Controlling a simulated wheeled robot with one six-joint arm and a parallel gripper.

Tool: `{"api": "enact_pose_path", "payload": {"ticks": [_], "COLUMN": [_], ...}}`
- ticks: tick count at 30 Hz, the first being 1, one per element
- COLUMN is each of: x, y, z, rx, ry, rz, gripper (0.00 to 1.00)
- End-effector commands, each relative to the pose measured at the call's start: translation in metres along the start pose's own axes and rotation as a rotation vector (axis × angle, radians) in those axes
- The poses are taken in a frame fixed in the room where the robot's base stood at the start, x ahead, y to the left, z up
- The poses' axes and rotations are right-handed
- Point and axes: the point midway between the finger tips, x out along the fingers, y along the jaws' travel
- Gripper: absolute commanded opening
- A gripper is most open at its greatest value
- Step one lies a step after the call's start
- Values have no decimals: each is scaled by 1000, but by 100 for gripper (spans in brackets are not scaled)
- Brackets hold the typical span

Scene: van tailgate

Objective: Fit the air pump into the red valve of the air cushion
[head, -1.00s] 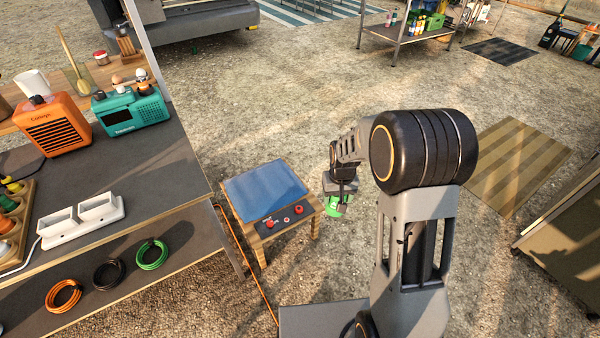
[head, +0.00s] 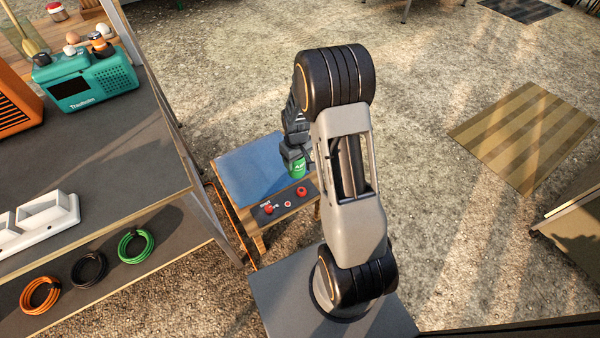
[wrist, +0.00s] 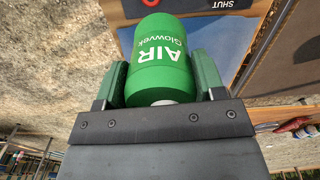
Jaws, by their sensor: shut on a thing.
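My gripper (head: 293,155) is shut on the green air pump (head: 297,169), a cylinder marked "AIR". The pump fills the middle of the wrist view (wrist: 157,60), with a finger on each side of it. In the head view it is above the low wooden stand, near the front edge of the blue air cushion (head: 240,168).
A grey workbench (head: 110,140) stands at the left with a teal radio (head: 90,82) and a white holder (head: 45,215). Coiled cables (head: 135,246) lie on its lower shelf. An orange cord (head: 226,220) runs beside the stand.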

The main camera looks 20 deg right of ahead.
Motion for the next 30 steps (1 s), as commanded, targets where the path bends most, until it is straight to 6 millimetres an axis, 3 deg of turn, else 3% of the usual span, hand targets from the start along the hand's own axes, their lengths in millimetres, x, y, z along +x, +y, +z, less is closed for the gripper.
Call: {"api": "enact_pose_path", "payload": {"ticks": [1, 6, 17, 30], "x": [20, 42, 56, 93], "y": [5, 15, 19, 20], "z": [1, 5, 7, 7], "rx": [-17, -66, -74, -71], "ry": [1, 3, 3, 2], "rz": [0, 1, 1, 1], "gripper": [30, 30, 30, 30]}}
